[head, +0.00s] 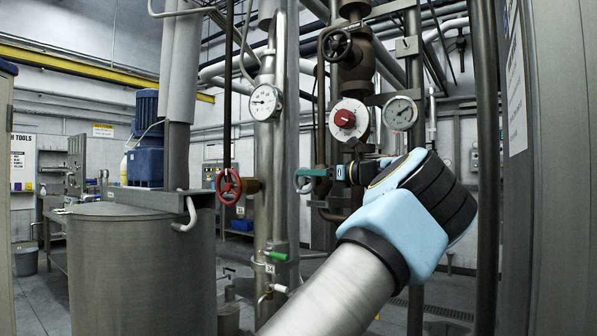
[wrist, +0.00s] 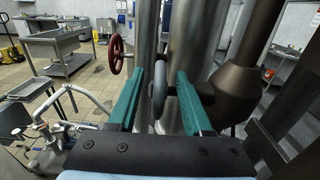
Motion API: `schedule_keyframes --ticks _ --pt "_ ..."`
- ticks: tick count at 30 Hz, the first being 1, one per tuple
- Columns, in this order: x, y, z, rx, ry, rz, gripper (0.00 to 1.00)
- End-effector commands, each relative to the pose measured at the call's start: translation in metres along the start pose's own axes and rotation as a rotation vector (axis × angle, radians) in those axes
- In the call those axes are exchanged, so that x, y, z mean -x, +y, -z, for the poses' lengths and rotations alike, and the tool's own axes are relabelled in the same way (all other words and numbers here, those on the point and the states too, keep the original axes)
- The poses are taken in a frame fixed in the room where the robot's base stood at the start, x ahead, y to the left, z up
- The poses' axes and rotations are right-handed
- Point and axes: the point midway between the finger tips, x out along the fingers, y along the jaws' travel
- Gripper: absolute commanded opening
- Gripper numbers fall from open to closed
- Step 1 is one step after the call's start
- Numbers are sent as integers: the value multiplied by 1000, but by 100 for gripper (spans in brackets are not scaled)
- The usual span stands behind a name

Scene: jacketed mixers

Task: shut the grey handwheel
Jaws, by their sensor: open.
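The grey handwheel (wrist: 158,88) stands nearly edge-on to the wrist view, on a short stem beside a steel pipe. It also shows in the head view (head: 303,187) as a small pale ring, partly hidden behind my fingers. My gripper (wrist: 171,72) is open, with one teal finger on each side of the wheel's rim. The wheel lies between the fingers, and there is a visible gap to at least the left one. In the head view my gripper (head: 306,172) reaches the wheel from the right; contact cannot be told.
A red handwheel (head: 228,186) is close to the left on the neighbouring pipe. A dark handwheel (head: 336,44) and a red knob (head: 344,118) are above. A dark brown pipe fitting (wrist: 233,83) stands close to the right finger. A large grey tank (head: 140,265) fills the lower left.

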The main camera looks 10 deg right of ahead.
Motion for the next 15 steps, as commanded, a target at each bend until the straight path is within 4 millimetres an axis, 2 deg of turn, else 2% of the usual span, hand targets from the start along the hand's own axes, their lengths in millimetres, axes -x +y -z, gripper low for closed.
schedule_keyframes --ticks 3,6,15 --pt "-21 1 -2 -1 0 -3 50" --pt "-33 0 -1 -1 -1 -1 50" --pt "-45 0 0 0 0 0 50"
